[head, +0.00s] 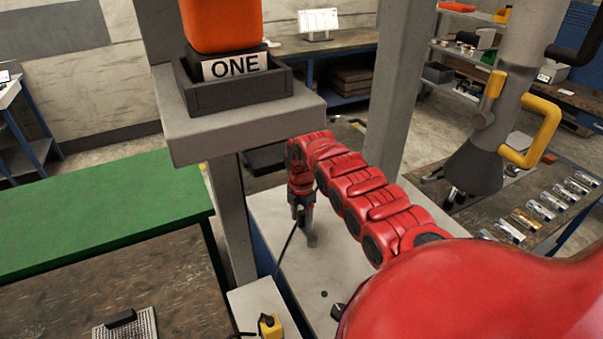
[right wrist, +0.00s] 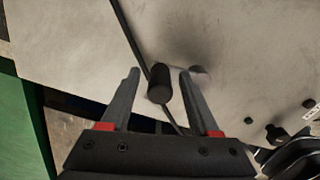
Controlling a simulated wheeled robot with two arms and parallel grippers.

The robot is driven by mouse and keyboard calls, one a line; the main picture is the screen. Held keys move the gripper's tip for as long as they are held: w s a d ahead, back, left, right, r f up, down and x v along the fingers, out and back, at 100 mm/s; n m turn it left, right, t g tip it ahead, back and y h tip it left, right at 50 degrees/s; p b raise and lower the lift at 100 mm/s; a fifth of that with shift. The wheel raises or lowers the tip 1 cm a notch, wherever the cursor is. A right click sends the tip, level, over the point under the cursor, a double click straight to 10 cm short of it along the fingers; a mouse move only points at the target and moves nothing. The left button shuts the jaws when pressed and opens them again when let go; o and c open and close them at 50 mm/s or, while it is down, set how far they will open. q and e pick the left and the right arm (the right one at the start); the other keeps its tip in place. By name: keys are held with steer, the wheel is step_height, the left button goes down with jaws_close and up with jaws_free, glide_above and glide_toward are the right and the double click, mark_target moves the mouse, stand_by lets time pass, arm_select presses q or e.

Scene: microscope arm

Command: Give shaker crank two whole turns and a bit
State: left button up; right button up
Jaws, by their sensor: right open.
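In the right wrist view a short dark upright cylinder (right wrist: 158,84), which looks like the crank's handle, stands over the pale bench top (right wrist: 75,45). My right gripper (right wrist: 160,72) is open, with one finger on each side of the cylinder and a visible gap to both. In the head view my right gripper (head: 305,222) points down at the pale bench at the end of my red arm. My left gripper is not in view.
A grey shelf (head: 240,125) with a block marked ONE (head: 235,66) stands left of my arm. A yellow-handled pipe (head: 532,135) hangs at the right. A green table (head: 100,205) is at the left.

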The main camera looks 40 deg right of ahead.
steer(key=shift+c, duration=0.4)
jaws_close()
stand_by(0.9)
